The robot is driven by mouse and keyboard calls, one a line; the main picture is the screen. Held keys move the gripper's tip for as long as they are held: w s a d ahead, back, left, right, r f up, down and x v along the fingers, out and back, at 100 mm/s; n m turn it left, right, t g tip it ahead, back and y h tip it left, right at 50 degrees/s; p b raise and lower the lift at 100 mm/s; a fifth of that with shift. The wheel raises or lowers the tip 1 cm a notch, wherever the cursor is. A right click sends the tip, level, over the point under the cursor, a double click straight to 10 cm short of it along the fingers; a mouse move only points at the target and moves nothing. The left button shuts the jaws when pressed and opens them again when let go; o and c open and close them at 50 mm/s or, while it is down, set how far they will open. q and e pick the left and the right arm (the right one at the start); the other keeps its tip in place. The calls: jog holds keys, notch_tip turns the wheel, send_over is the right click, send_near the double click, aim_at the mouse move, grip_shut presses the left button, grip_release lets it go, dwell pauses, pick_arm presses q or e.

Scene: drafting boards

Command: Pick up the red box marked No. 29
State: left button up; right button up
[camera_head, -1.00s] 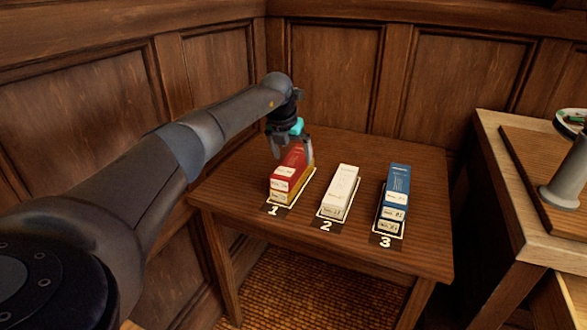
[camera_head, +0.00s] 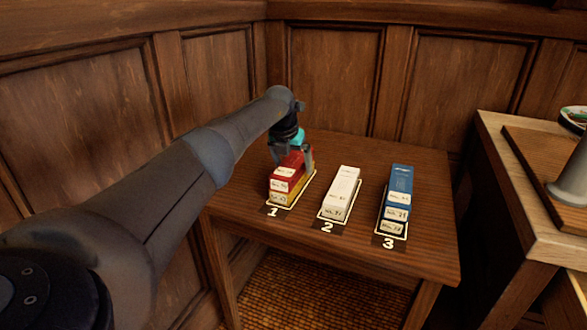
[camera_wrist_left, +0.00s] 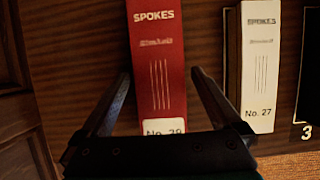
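The red box (camera_head: 293,161) lies at the top of a stack on the outlined place marked 1, with yellow (camera_head: 278,197) showing at the bottom of the stack. In the left wrist view the red box (camera_wrist_left: 158,45) reads "SPOKES", and its number label, which looks like No. 29, is partly cut off by the gripper body. My left gripper (camera_head: 292,157) is at the box from above. In the left wrist view its two fingers (camera_wrist_left: 160,78) are spread, one on each side of the box, with gaps showing. My right gripper is not in view.
A white box (camera_head: 342,190), No. 27 in the wrist view, lies on place 2. A stack of blue boxes (camera_head: 398,185) lies on place 3. The small wooden table (camera_head: 425,190) has bare room between the stacks. Panelled walls stand behind and left; another table (camera_head: 500,165) is at right.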

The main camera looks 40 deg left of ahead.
pick_arm(q)
jog(key=c, duration=1.5)
grip_shut()
jog(key=shift+r, duration=0.2)
